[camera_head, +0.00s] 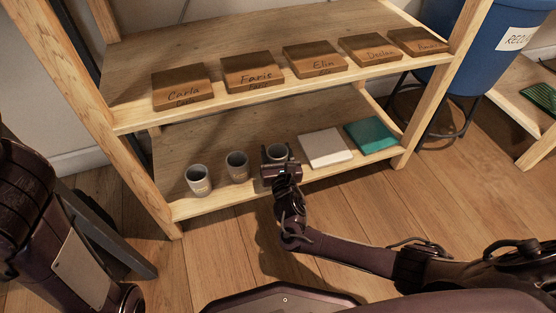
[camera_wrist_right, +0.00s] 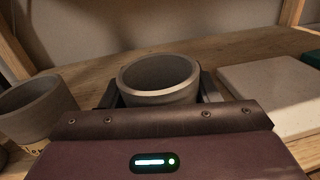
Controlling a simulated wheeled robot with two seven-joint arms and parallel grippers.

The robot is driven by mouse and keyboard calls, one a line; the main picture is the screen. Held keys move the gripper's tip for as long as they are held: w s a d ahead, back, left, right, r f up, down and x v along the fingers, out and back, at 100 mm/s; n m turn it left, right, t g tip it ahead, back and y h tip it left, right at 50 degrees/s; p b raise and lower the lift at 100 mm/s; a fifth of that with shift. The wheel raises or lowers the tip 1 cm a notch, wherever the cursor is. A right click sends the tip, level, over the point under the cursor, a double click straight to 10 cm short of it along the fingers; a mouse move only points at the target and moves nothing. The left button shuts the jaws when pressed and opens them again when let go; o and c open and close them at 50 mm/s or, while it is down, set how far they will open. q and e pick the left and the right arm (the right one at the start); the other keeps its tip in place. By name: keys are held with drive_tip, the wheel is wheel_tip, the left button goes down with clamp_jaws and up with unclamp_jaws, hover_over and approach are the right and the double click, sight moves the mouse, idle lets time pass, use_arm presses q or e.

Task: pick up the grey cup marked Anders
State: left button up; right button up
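Three grey cups stand upright in a row on the lower shelf: a left cup (camera_head: 199,181), a middle cup (camera_head: 237,167) and a right cup (camera_head: 277,151). In the right wrist view this cup (camera_wrist_right: 158,82) is empty and sits between the two fingers, one on each side. I cannot tell whether they touch it. My left gripper is out of view.
The lower shelf (camera_head: 205,207) also holds a white slab (camera_head: 326,147) and a teal slab (camera_head: 372,135), right of the cups. Wooden name blocks (camera_head: 254,73) line the upper shelf above. Wooden posts (camera_head: 128,150) bound the shelf. A blue bin (camera_head: 490,55) stands at right.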

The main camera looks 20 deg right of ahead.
drive_tip(key=c, duration=0.6)
drive_tip(key=shift+r, duration=0.1)
